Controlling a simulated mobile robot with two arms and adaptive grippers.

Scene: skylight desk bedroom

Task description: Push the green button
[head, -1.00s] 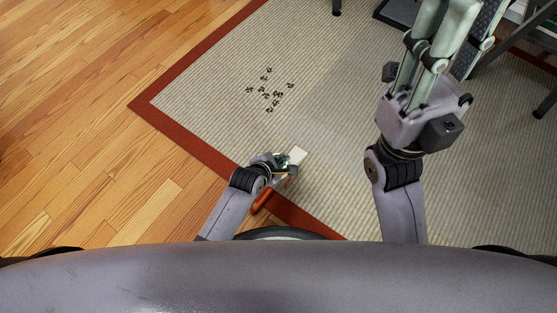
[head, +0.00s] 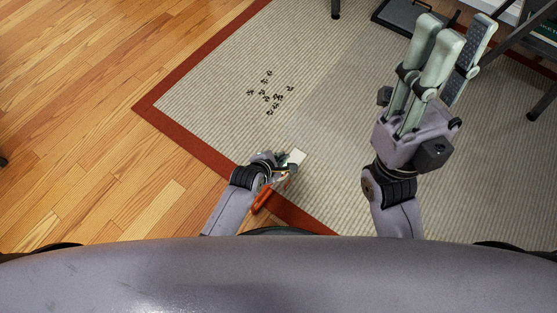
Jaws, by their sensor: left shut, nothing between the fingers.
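I cannot make out a green button in the head view. My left gripper (head: 284,168) is low over the edge of the rug at the lower middle. It is small in view, and its fingers are partly hidden by the hand. A small white piece (head: 297,156) shows right beside it; I cannot tell what it belongs to. My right gripper (head: 447,50) is large and near on the right, its pale green fingers straight, apart and empty, pointing up the picture.
A beige rug (head: 200,95) with a red-brown border lies on the wooden floor (head: 70,120). Several small black marks (head: 270,95) are on the rug. Dark furniture legs (head: 545,100) stand at the upper right, near a black object (head: 395,15). An orange-red piece (head: 262,198) shows below the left gripper.

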